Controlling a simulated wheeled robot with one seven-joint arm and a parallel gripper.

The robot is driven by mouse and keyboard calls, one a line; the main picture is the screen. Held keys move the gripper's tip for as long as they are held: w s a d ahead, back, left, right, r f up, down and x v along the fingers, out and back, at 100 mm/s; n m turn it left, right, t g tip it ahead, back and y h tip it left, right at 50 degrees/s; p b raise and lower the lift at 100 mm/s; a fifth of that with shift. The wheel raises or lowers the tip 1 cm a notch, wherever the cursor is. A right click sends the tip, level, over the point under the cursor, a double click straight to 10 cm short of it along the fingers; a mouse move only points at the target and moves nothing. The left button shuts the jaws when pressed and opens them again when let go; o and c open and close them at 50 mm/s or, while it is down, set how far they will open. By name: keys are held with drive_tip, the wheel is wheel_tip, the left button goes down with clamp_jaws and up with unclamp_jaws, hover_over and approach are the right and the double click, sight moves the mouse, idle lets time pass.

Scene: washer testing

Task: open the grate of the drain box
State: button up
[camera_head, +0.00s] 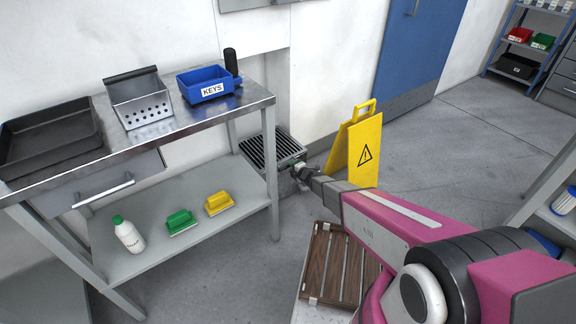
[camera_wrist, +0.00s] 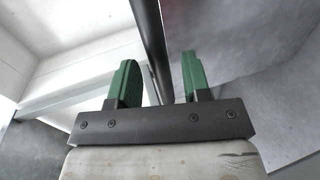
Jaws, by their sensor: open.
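The drain box (camera_head: 287,187) stands on the floor by the wall, right of the metal table. Its dark slatted grate (camera_head: 268,149) lies across the top; I cannot tell whether it is slightly raised. My gripper (camera_head: 298,163) is at the grate's right front edge, partly hidden by my own wrist. In the wrist view my gripper (camera_wrist: 160,74) has its two green fingers apart. A dark bar (camera_wrist: 153,40), seemingly the grate's edge, runs between them. I cannot tell whether either finger touches it.
The metal table (camera_head: 255,96) with a lower shelf stands close on the left. A yellow warning sign (camera_head: 364,152) stands just right of the drain box. A wooden slatted platform (camera_head: 335,262) is in front. Open floor (camera_head: 440,130) lies to the right.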

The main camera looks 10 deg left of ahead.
drive_tip(key=x, duration=0.4)
